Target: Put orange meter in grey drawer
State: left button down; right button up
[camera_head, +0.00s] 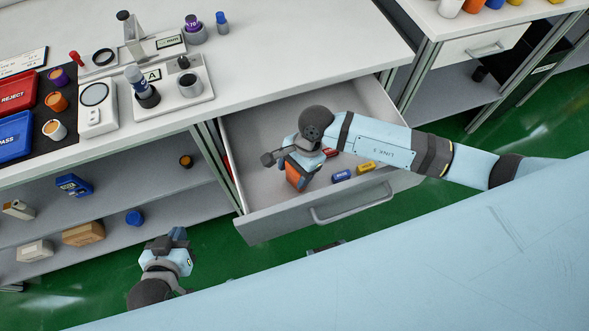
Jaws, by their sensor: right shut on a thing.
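The grey drawer (275,226) is pulled open under the white bench top, with its handle on the front panel. My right gripper (297,163) reaches over the drawer from the right and is shut on the orange meter (295,178). The meter is partly hidden by the gripper and points downward inside the drawer's outline; I cannot tell whether it touches the drawer floor. My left gripper (174,238) is low at the left, in front of the shelves and away from the drawer; its finger opening is unclear.
A blue block (341,176), a yellow block (365,168) and a red item (331,153) lie in the drawer's front right. The drawer's left part looks clear. The bench top (300,45) holds instruments and bins at left. Shelves (110,250) below hold several small items.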

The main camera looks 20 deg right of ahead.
jog(key=shift+f, duration=0.15)
jog(key=o, duration=1.1)
jog(key=shift+r, duration=0.4)
jog(key=v, duration=1.1)
jog(key=shift+d+r+p, duration=0.25)
jog(key=shift+r+p, duration=0.05)
jog(key=shift+w, duration=0.1)
